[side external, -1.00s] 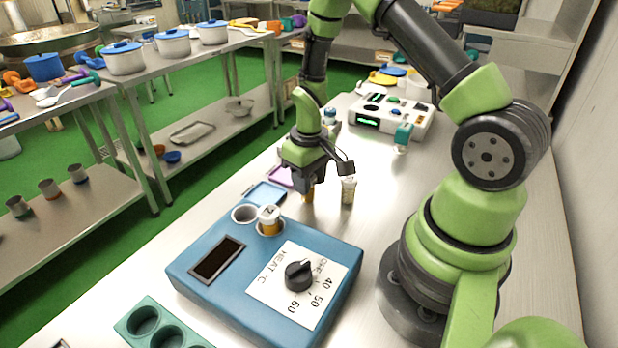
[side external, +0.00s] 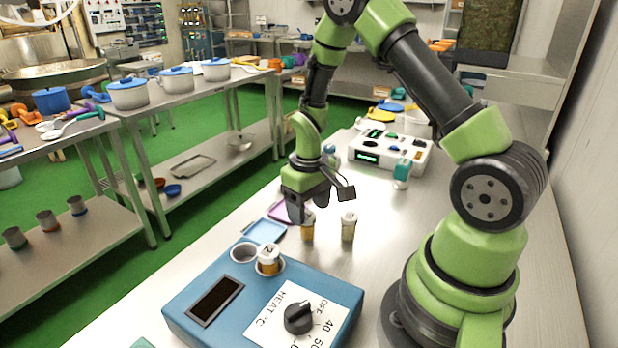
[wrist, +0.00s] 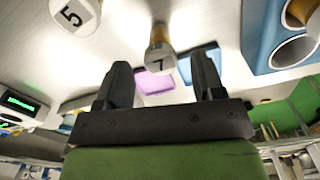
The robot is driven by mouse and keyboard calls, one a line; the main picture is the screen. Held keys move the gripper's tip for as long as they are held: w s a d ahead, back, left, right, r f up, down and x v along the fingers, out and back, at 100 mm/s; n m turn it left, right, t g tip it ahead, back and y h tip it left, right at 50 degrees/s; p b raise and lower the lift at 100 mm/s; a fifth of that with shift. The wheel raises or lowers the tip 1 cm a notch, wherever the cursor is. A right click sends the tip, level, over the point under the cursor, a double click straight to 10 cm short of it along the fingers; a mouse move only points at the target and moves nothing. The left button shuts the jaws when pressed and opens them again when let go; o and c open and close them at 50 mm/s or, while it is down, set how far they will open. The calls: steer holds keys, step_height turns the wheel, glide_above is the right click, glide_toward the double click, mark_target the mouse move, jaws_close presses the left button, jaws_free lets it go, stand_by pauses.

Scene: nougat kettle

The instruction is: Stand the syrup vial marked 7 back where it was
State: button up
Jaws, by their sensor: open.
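The syrup vial marked 7 (side external: 307,230) stands upright on the steel table, white cap up and amber below. In the wrist view the vial marked 7 (wrist: 160,40) shows its cap between and just beyond my fingertips. My gripper (side external: 299,212) is open beside and above it, with nothing held; its spread fingers also show in the wrist view (wrist: 163,68). I cannot tell whether a finger touches the cap. A second vial, marked 5 (wrist: 74,17), stands to the right in the side view (side external: 348,228). A third capped vial (side external: 269,263) sits in a heater well.
The blue heater block (side external: 335,288) with a dial stands in front; its other well (side external: 243,252) looks empty. Blue (side external: 266,231) and pink (side external: 280,211) trays lie near my gripper. A white device (side external: 375,159) with a green display stands behind. The table right of the vials is clear.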

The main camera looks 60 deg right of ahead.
step_height(320, 180, up, 9)
step_height(320, 180, up, 11)
steer(key=t, duration=0.3)
glide_above(309, 215)
steer(key=s+a, duration=0.4)
steer(key=a, duration=0.2)
steer(key=s+a+r+t+y, duration=0.1)
steer(key=s+a+r+t, duration=0.1)
steer(key=s+a, duration=0.1)
steer(key=s+a+r+m+t+y, duration=0.1)
steer(key=s+a+r+t, duration=0.1)
steer(key=s, duration=0.4)
steer(key=shift+a+r, duration=0.35)
steer(key=shift+a, duration=0.1)
